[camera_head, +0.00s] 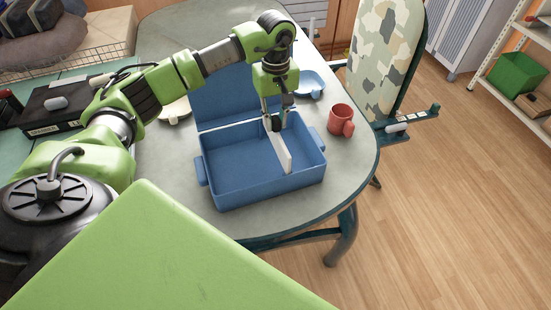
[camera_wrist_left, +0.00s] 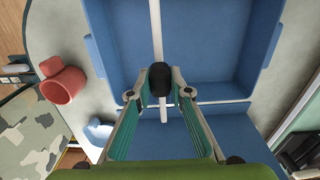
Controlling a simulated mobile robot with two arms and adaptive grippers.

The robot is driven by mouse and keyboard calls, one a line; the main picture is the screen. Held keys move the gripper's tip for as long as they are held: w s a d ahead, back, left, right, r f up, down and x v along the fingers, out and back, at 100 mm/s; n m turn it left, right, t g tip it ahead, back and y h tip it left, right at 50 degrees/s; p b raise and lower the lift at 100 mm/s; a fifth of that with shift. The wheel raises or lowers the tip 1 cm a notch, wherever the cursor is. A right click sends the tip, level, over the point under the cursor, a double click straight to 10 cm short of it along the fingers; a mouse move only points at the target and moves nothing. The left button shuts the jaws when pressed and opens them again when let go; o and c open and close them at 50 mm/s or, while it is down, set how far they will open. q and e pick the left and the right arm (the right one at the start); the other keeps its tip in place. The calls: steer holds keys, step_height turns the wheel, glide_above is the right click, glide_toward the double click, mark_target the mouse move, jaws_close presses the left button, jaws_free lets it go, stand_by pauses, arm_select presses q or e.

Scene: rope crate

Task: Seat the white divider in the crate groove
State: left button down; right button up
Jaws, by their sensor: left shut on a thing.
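The blue crate (camera_head: 235,203) stands on the table with its lid raised at the back; its inside also shows in the left wrist view (camera_wrist_left: 210,45). The white divider (camera_head: 283,154) is a thin upright panel inside the crate, right of its middle. In the left wrist view the divider (camera_wrist_left: 157,30) is seen from above as a narrow white strip. My left gripper (camera_head: 276,122) is shut on the divider near its back end, by the crate's back wall. My right gripper is not in view.
A red mug (camera_head: 341,120) stands just right of the crate. The table (camera_head: 180,170) is bare left of the crate. An ironing board (camera_head: 385,50) stands beyond the table's right edge.

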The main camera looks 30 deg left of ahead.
mark_target(275, 137)
arm_select(q)
steer(key=shift+f+b, duration=0.8)
steer(key=shift+f, duration=0.3)
stand_by(0.6)
steer(key=shift+f+b, duration=1.8)
steer(key=shift+f, duration=0.6)
stand_by(1.7)
steer(key=c, duration=1.8)
jaws_free()
step_height(275, 137, up, 12)
steer(key=shift+s+f, duration=0.1)
